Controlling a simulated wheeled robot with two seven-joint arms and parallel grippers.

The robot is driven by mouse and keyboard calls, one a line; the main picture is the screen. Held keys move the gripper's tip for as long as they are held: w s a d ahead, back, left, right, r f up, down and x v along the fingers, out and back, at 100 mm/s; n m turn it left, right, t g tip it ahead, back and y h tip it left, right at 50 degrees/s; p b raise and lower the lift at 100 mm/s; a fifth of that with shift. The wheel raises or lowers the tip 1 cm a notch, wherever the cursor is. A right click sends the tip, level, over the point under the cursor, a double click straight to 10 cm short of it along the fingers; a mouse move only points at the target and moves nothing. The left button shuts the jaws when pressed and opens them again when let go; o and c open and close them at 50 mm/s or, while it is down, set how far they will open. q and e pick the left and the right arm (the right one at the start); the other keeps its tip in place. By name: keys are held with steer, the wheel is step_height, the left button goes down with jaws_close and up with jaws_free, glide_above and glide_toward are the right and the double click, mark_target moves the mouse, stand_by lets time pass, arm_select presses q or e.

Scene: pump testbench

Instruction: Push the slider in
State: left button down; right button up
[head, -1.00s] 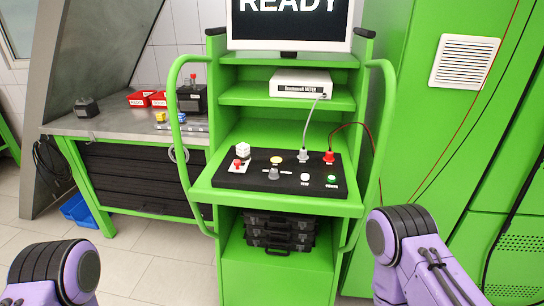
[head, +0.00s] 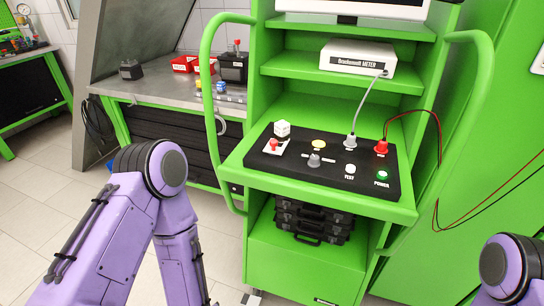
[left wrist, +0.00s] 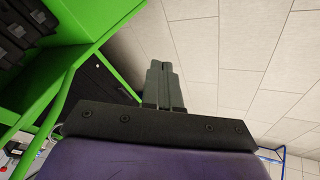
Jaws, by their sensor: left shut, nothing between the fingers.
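A black control panel (head: 340,182) lies on the green cart's shelf in the head view. A grey knob (head: 315,160), which looks like the slider, stands near the panel's middle below a yellow button (head: 318,145). How far in it sits, I cannot tell. My left arm reaches down at the left of the cart, with its gripper out of clear sight there. In the left wrist view my left gripper (left wrist: 163,66) is shut and empty, its fingers together over the tiled floor. My right gripper is out of view; only an arm link shows at the lower right.
Green handrails (head: 213,120) flank the cart. A metal workbench (head: 165,90) stands behind at left. Floor at left is open.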

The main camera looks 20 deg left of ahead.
arm_select(q)
steer(key=w+d+r+n+t+h+b, duration=0.1)
steer(key=w+d+r+n+t+b, duration=0.55)
steer(key=w+r+n, duration=0.65)
step_height(320, 180, up, 25)
steer(key=w+d+n+t+b, duration=0.1)
steer(key=d+n+t+b, duration=0.1)
steer(key=n, duration=1)
steer(key=shift+w+d+t+b, duration=0.15)
steer(key=shift+w+t+b, duration=0.3)
steer(key=shift+t, duration=0.8)
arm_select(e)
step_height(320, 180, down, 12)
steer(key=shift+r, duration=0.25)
